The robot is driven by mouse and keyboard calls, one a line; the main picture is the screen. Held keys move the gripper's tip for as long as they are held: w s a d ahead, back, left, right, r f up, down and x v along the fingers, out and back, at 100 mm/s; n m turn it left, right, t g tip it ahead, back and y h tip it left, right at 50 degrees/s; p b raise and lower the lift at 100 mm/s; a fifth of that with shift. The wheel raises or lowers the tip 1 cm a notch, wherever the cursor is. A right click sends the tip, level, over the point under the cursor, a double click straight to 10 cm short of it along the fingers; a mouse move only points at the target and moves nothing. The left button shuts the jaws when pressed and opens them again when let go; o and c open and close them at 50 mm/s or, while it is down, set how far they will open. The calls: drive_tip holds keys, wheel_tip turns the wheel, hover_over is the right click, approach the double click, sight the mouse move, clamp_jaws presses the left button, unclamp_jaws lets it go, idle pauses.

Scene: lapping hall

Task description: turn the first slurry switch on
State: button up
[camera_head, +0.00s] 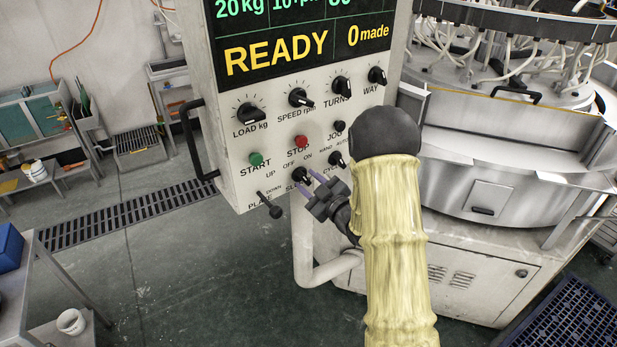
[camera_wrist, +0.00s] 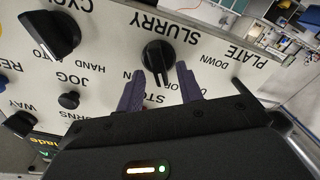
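The slurry switch is a black rotary knob on the pale control panel, under the STOP button. In the wrist view the knob (camera_wrist: 158,56) shows upside down beside its SLURRY label, its pointer bar facing down between my fingers. In the head view the knob (camera_head: 300,175) is partly covered by my gripper (camera_head: 308,184). My gripper (camera_wrist: 160,88) is open, its two purple-grey fingers spread to either side of the pointer end. I cannot tell whether they touch it. My fingers and gripper body hide part of the OFF and ON marks.
The plate lever (camera_head: 269,206) sticks out left of the slurry knob. The cycle knob (camera_head: 337,160) is close on the right. Above are the green START button (camera_head: 255,159) and red STOP button (camera_head: 302,141). A black handle (camera_head: 194,140) edges the panel. The display reads READY.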

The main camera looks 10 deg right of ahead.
drive_tip(key=shift+w+a, duration=0.15)
drive_tip(key=shift+w, duration=0.1)
clamp_jaws()
